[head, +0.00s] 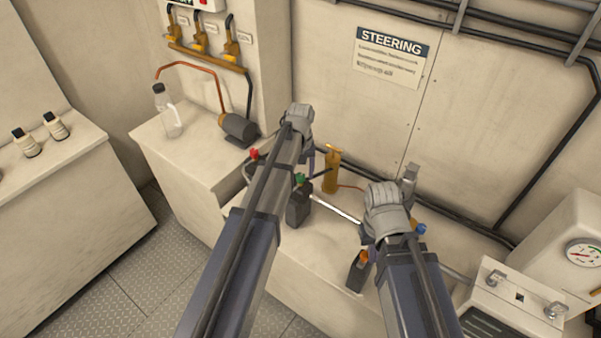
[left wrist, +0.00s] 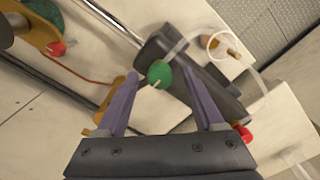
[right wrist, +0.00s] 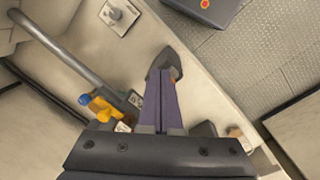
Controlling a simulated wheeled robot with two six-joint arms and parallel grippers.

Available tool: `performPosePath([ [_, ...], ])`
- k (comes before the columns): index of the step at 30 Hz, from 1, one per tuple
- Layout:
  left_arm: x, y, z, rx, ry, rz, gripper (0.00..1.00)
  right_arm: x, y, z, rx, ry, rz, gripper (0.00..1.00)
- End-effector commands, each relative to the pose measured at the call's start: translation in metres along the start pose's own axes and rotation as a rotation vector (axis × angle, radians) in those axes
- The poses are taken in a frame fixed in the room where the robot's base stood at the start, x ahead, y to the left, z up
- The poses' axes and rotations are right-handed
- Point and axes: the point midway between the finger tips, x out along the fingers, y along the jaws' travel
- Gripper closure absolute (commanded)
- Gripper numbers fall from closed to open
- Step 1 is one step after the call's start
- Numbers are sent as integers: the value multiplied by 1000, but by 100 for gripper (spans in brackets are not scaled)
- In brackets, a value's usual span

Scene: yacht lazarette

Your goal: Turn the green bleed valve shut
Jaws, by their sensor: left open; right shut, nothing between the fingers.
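The green bleed valve knob (head: 300,178) sits on top of a dark block (head: 298,207) on the bench. In the left wrist view the round green knob (left wrist: 160,74) shows in front of my fingers, between the two tips. My left gripper (left wrist: 161,80) is open and points down at the knob. I cannot tell whether either finger touches it. In the head view my left arm partly covers the area beside the valve. My right gripper (right wrist: 163,72) is shut and empty above the bench, to the right of the valve in the head view; its fingers are largely hidden there.
A steel rod (head: 335,208) runs from the dark block to the right. A brass cylinder (head: 331,170) stands behind it. A red knob (head: 254,153) lies left of the green one, and blue (head: 420,228) and orange (head: 363,256) parts lie near my right gripper. A motor (head: 238,128) stands left.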

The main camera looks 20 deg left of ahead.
Motion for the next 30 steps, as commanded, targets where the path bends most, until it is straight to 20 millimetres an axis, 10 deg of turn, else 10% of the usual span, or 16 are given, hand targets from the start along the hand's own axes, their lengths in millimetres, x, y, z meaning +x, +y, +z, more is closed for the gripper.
performPosePath([
  [30,-79,0,0,0,0,0,31,-79,7,5,7,0,-2,100],
])
